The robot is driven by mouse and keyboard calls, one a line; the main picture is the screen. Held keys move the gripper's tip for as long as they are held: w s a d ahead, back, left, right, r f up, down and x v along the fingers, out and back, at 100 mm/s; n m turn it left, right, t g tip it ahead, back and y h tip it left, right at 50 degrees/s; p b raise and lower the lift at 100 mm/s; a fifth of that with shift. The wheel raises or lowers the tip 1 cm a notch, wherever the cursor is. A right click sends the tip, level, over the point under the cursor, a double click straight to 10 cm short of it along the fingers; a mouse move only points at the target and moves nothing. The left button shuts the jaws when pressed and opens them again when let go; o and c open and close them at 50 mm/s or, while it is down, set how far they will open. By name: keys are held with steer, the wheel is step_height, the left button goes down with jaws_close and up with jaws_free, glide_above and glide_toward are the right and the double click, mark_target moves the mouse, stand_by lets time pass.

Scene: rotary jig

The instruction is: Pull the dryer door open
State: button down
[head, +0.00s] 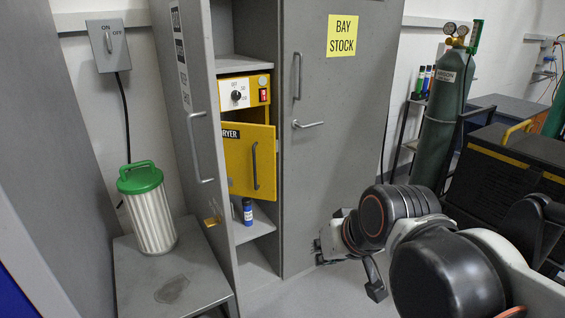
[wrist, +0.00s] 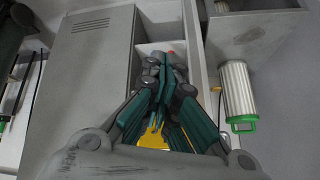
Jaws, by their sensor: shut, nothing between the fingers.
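The yellow dryer (head: 227,88) sits on a shelf in the open grey cabinet in the head view. Its yellow door (head: 240,150) carries a DRYER label and an upright grey bar handle (head: 255,166). The door looks slightly ajar, but the gap is hard to judge. My gripper (head: 328,243) is low in front of the cabinet, right of the dryer and apart from its handle. In the wrist view my gripper (wrist: 163,82) has its green-padded fingers together, holding nothing. A yellow patch, likely the dryer, shows between the finger links; the handle is hidden there.
The open left cabinet door (head: 190,130) stands beside the dryer. The shut BAY STOCK door (head: 335,150) is on the right. A green-lidded filter (head: 150,215) stands on a grey box at left. A small blue bottle (head: 248,212) is below the dryer.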

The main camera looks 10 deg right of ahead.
steer(key=w+r+m+t+y+p, duration=0.1)
steer(key=w+r+m+y, duration=0.15)
steer(key=w, duration=1.35)
steer(key=w+r+m+t+y+p, duration=0.15)
steer(key=w+y, duration=0.25)
steer(key=w, duration=1.2)
steer(key=w+d+f+m+t+y+p, duration=0.1)
steer(key=w+d+f+m+t+y, duration=0.1)
steer(key=w+d+f, duration=0.55)
steer(key=w+d+f+m+t+y+p, duration=0.25)
steer(key=w+d+f, duration=0.25)
steer(key=w, duration=0.5)
steer(key=w+a+b, duration=0.4)
steer(key=a, duration=0.4)
steer(key=shift+a+g, duration=0.3)
steer(key=shift+s+r, duration=0.1)
steer(key=shift+s, duration=0.05)
